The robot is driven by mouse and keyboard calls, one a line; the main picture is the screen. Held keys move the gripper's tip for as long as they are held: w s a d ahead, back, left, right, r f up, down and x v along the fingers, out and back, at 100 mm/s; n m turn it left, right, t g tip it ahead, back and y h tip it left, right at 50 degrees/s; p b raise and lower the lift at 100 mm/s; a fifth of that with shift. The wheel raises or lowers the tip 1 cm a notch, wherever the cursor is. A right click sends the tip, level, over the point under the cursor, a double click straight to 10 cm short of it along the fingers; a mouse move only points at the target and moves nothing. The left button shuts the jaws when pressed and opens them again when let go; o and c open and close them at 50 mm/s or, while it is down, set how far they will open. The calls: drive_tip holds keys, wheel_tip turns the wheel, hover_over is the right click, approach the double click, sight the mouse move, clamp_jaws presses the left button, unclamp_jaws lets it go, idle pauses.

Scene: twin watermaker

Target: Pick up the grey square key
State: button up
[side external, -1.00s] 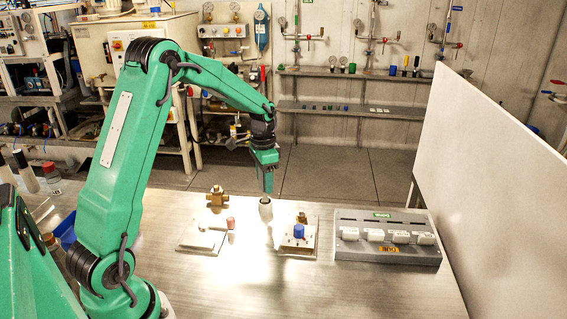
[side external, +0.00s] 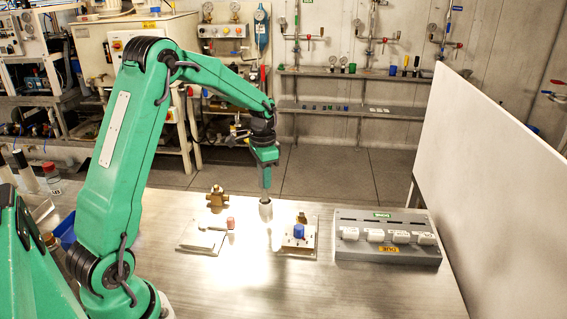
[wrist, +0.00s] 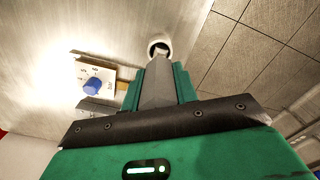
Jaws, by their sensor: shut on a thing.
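The grey square key (wrist: 157,88) shows in the wrist view as a long grey bar between the two green fingers. My gripper (wrist: 160,70) is shut on it. In the side view my gripper (side external: 265,180) points straight down over a small pale round holder (side external: 265,209) on the bench. The key's far end points at the dark mouth of this holder (wrist: 159,46). I cannot tell whether the tip is inside the mouth or just above it.
A plate with a blue knob (side external: 298,231) stands just right of the holder. A plate with a red-tipped valve (side external: 205,238) is to the left, with a brass fitting (side external: 216,196) behind. A grey box with white blocks (side external: 388,252) is further right. The front bench is clear.

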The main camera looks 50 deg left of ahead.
drive_tip(key=shift+r, duration=0.5)
wheel_tip(320, 180, up, 2)
drive_tip(key=shift+r, duration=0.2)
drive_tip(key=s+d+r, duration=0.2)
drive_tip(key=d+r, duration=0.5)
drive_tip(key=d, duration=0.4)
drive_tip(key=shift+d, duration=0.25)
drive_tip(key=o, duration=0.3)
clamp_jaws()
drive_tip(key=w+a+f, duration=0.1)
drive_tip(key=w+f, duration=0.1)
drive_tip(key=w, duration=0.5)
drive_tip(key=shift+w+a+f, duration=0.2)
